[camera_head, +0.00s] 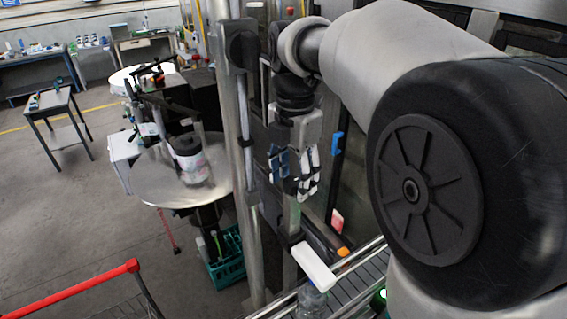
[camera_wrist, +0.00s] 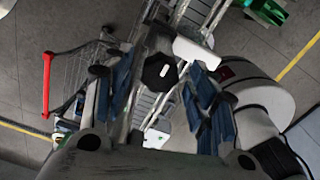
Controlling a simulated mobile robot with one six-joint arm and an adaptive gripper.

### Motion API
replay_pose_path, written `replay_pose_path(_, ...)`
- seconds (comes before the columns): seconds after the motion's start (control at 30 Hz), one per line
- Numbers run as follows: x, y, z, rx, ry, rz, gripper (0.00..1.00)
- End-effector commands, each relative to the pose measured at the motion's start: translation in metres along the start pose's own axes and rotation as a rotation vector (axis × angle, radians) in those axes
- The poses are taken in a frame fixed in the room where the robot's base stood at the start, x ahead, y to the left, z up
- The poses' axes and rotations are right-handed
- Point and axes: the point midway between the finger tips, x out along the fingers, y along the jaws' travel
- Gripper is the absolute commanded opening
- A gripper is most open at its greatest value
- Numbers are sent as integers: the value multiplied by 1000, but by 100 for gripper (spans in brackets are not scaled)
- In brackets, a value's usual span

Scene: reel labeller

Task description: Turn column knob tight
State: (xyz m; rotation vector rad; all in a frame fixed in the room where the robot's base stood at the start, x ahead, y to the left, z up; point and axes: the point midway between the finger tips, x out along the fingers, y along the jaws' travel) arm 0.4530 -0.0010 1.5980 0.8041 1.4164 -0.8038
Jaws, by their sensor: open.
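The column knob (camera_wrist: 160,72) is a black, many-sided knob with a white mark on its face. In the wrist view it appears between my two fingers, near the picture's middle. My gripper (camera_wrist: 163,88) is open, with a blue-padded finger on either side of the knob and gaps on both sides. In the head view my gripper (camera_head: 293,170) points down in front of the metal column (camera_head: 240,130). A dark knob (camera_head: 291,186) shows by the fingertips there. I cannot tell whether the fingers touch it.
Below my gripper are a white block (camera_head: 314,265), a clear bottle (camera_head: 311,300) and a conveyor (camera_head: 365,284). A round metal table (camera_head: 150,185) with a labelled reel (camera_head: 192,165) stands left of the column. A red rail (camera_head: 75,287) is at lower left.

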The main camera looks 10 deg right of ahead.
Motion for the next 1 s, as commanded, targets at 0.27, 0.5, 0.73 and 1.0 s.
replay_pose_path(0.27,0,0,0,0,0,0,42)
replay_pose_path(0.5,0,0,0,0,0,-1,26)
replay_pose_path(0.73,0,0,0,0,0,0,11)
replay_pose_path(1.0,0,0,0,17,0,0,8)
